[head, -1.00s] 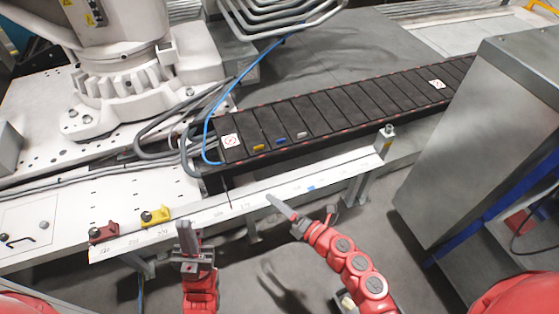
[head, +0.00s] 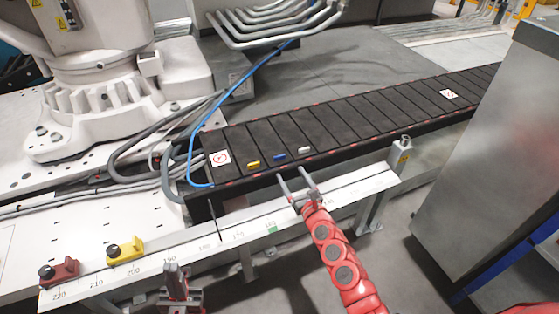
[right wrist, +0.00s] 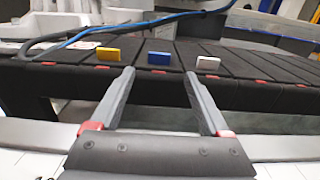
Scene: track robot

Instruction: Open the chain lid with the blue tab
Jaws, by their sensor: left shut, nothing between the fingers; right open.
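The blue tab (head: 279,156) sits on a black lid of the cable chain (head: 340,125), between a yellow tab (head: 253,164) and a white tab (head: 304,149). In the right wrist view the blue tab (right wrist: 159,58) stands beyond and between my fingertips, with the yellow tab (right wrist: 108,54) to its left and the white tab (right wrist: 208,63) to its right. My right gripper (head: 294,175) is open and empty, in front of the chain's near edge, apart from the tab. My left gripper (head: 172,268) is shut and empty, low in front of the white rail.
The white numbered rail (head: 345,195) runs along the chain's near side, with a red block (head: 60,271) and a yellow block (head: 126,251) at its left. A blue cable (head: 213,120) enters the chain's left end. A grey cabinet (head: 485,150) stands at the right.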

